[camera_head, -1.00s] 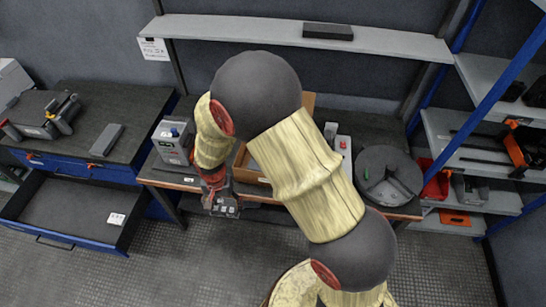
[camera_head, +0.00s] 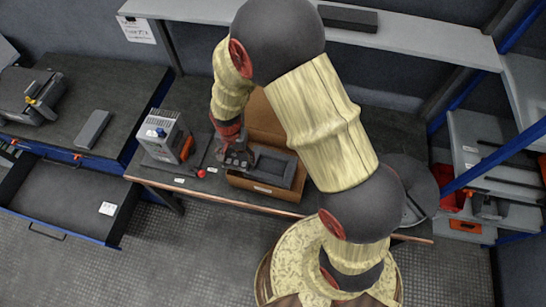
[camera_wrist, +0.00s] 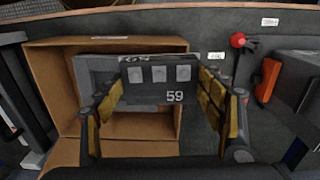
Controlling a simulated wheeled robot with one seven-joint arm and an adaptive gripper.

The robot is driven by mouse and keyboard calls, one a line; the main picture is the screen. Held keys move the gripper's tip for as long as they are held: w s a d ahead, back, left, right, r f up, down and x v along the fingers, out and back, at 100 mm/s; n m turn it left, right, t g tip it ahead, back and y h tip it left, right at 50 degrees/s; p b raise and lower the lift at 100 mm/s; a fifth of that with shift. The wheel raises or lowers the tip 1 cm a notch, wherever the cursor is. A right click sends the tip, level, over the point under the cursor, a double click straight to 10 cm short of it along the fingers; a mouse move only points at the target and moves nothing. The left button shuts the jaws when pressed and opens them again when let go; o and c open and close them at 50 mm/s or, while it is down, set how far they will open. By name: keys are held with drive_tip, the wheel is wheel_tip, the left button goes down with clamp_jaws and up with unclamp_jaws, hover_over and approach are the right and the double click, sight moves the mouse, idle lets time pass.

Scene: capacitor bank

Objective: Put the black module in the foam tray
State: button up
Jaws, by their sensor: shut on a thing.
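My gripper (camera_wrist: 160,95) is shut on the black module (camera_wrist: 160,84), which is marked 59 and has several pale square pads on its face. In the head view my gripper (camera_head: 236,148) and the module (camera_head: 235,161) are at the left end of an open cardboard box (camera_head: 262,190). The grey foam tray (camera_head: 273,167) lies inside that box. In the wrist view the tray (camera_wrist: 90,68) shows behind the module, which hides much of it. I cannot tell whether the module touches the tray or the box.
A round dark turntable (camera_head: 410,180) is on the right, partly behind my arm. An open drawer (camera_head: 65,195) juts out at left. A shelf (camera_head: 430,38) runs above the bench.

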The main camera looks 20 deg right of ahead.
drive_tip(key=d+f, duration=0.3)
drive_tip(key=d, duration=0.5)
drive_tip(key=b, duration=0.1)
hover_over(271, 167)
drive_tip(key=f, duration=0.5)
drive_tip(key=shift+a+f, duration=0.3)
drive_tip(key=shift+f, duration=0.05)
drive_tip(key=shift+d+f, duration=0.2)
drive_tip(key=shift+f, duration=0.05)
drive_tip(key=shift+w+d+f+b, duration=0.15)
drive_tip(key=shift+f+b, duration=0.3)
drive_tip(key=shift+f, duration=1.2)
drive_tip(key=shift+f+b, duration=0.3)
drive_tip(key=shift+f, duration=0.05)
drive_tip(key=o, duration=1.6)
